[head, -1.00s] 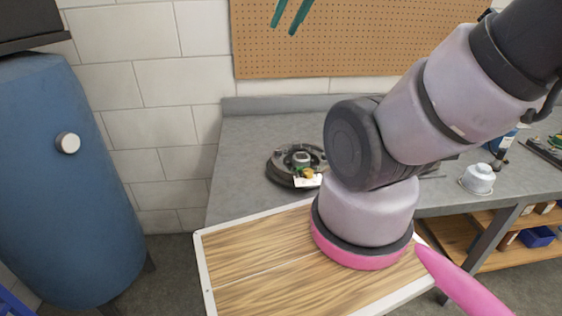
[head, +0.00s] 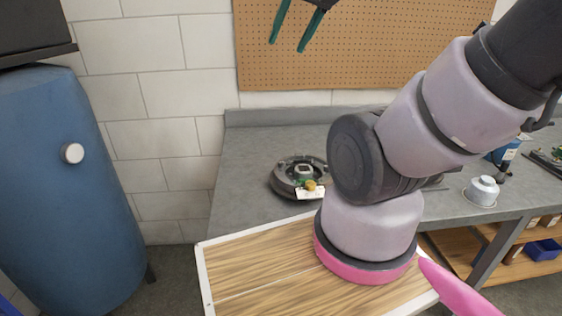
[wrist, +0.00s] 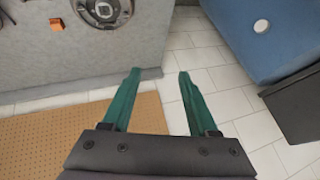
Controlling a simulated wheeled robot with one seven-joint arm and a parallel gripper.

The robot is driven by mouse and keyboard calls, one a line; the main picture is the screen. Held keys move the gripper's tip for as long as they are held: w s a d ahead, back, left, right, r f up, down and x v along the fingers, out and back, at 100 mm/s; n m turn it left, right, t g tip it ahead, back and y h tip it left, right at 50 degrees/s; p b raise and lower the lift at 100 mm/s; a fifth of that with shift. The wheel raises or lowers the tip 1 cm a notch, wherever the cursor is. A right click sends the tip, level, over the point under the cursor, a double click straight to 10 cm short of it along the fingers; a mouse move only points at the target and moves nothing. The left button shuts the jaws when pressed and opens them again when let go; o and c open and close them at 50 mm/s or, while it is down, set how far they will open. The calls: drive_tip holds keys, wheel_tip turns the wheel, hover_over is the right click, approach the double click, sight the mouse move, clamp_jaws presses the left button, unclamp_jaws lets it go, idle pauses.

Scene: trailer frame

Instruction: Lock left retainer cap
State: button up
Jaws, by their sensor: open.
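My gripper (head: 287,46) hangs at the top of the head view, with its two green fingers in front of the pegboard. In the wrist view my gripper (wrist: 160,72) is open, with nothing between its fingers. A dark round device (head: 284,186) with a white tag and an orange-yellow knob lies on the grey counter. It also shows at the top edge of the wrist view (wrist: 104,14), well apart from the fingertips. My arm hides its right side in the head view. I cannot make out a left retainer cap for certain.
The grey counter (head: 245,165) runs along the wall below the pegboard (head: 350,60). A blue tank (head: 65,200) stands at the left. A pale-edged wooden board (head: 250,265) lies in front. A white cap-like part (head: 482,190) sits on the counter at right.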

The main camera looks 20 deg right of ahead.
drive_tip(key=w+d+f+n+g+h, duration=0.2)
drive_tip(key=w+f+n, duration=0.2)
drive_tip(key=w+f, duration=0.2)
drive_tip(key=n+g, duration=0.5)
drive_tip(key=n, duration=1.1)
hover_over(281, 162)
wheel_tip(281, 162, down, 22)
wheel_tip(281, 162, down, 11)
drive_tip(key=shift+r, duration=0.1)
clamp_jaws()
